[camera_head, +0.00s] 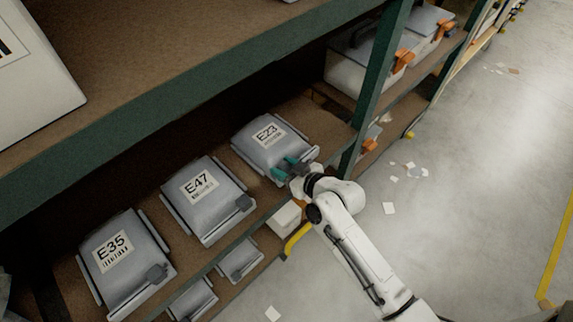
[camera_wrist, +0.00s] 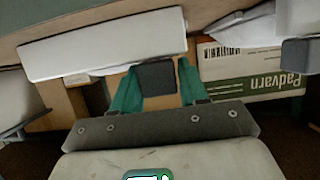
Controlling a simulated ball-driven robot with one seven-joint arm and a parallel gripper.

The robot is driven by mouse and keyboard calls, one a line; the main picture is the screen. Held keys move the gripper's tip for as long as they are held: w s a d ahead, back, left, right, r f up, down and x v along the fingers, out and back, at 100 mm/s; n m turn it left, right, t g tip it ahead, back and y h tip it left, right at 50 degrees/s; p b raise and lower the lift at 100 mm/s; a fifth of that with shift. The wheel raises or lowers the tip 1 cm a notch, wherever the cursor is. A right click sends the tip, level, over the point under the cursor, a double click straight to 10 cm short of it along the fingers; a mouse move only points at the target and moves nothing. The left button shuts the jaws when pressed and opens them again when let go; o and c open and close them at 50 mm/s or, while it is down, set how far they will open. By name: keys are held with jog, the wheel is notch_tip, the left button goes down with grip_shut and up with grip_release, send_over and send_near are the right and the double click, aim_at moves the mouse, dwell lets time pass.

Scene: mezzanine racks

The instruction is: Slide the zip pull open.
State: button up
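Three grey zip cases lie in a row on the shelf in the head view, labelled E23 (camera_head: 283,148), E47 (camera_head: 208,200) and E35 (camera_head: 125,262). E47 and E35 each show a dark block-like zip pull at the front right corner. My gripper (camera_head: 289,166) is at the front right of E23 and covers that corner. In the wrist view, a dark square zip pull (camera_wrist: 157,78) sits between the green fingers of my gripper (camera_wrist: 158,84). Both fingers appear to touch its sides. A pale strip of the case (camera_wrist: 100,44) runs behind it.
A green and white carton marked Padvarn (camera_wrist: 250,72) lies below at right in the wrist view. A green rack post (camera_head: 374,85) stands just right of my gripper. Smaller cases (camera_head: 240,260) lie on the lower shelf. Paper scraps (camera_head: 389,208) litter the open floor.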

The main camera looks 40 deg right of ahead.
jog(key=o, duration=0.3)
jog(key=v, duration=1)
jog(key=shift+s+r, duration=0.1)
jog(key=shift+s, duration=0.25)
jog(key=s+a+f+g, duration=0.1)
jog(key=s+g, duration=0.3)
jog(key=s, duration=0.1)
jog(key=s+a+f+g, duration=0.1)
jog(key=s+g, duration=0.3)
jog(key=s, duration=0.1)
jog(key=s+a+f+g, duration=0.1)
jog(key=s+g, duration=0.3)
jog(key=s, duration=0.1)
jog(key=shift+s+a+f+m+h, duration=0.25)
jog(key=shift+s+a+m+h, duration=0.05)
jog(key=shift+s+a+m, duration=0.1)
